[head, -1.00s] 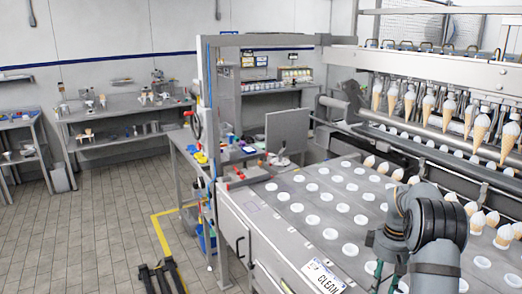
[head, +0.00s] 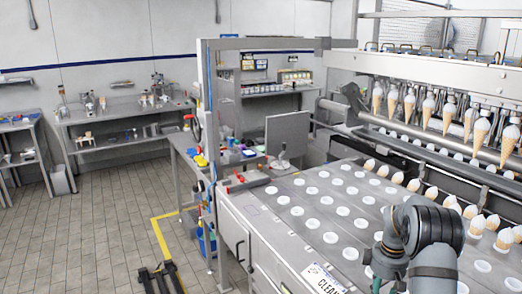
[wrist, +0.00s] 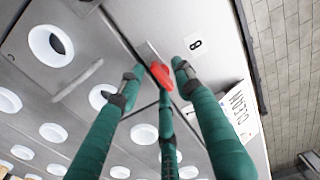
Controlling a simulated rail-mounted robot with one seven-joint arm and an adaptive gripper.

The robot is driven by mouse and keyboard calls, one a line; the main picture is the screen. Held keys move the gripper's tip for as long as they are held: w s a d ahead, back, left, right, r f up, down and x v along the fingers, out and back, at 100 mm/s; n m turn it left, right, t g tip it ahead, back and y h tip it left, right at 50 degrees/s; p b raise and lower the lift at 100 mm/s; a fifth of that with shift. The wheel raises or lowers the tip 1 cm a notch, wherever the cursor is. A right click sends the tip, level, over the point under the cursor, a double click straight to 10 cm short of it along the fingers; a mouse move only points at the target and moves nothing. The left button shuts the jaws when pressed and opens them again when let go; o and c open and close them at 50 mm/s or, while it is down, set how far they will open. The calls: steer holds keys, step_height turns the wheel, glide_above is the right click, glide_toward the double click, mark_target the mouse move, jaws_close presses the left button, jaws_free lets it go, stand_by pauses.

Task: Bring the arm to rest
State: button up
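My gripper (wrist: 160,78) has green, banded fingers that stand apart in the wrist view. It looks open. A small red piece (wrist: 175,74) shows between the fingertips. I cannot tell whether it touches a finger or lies beyond them. In the head view, my grey and black arm (head: 437,226) is bent over the near right of the metal machine deck (head: 262,212). The fingers are mostly hidden there behind the arm and the lower frame edge.
The deck has rows of round white holes (head: 331,237) and a "CLEAN" sign (head: 322,278) at its near edge. White-topped cones (head: 480,130) hang from a rail at right; others stand below. A post (head: 213,160) stands left of the deck. Open tiled floor (head: 90,225) lies further left.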

steer(key=n, duration=0.2)
steer(key=n+p, duration=0.1)
steer(key=n, duration=0.2)
steer(key=shift+r+n+p, duration=0.25)
steer(key=shift+n+p, duration=0.15)
steer(key=n, duration=0.2)
steer(key=n+p, duration=0.1)
steer(key=n, duration=0.2)
steer(key=shift+a+f+p, duration=0.1)
steer(key=shift+a+p, duration=0.1)
steer(key=shift+p, duration=0.1)
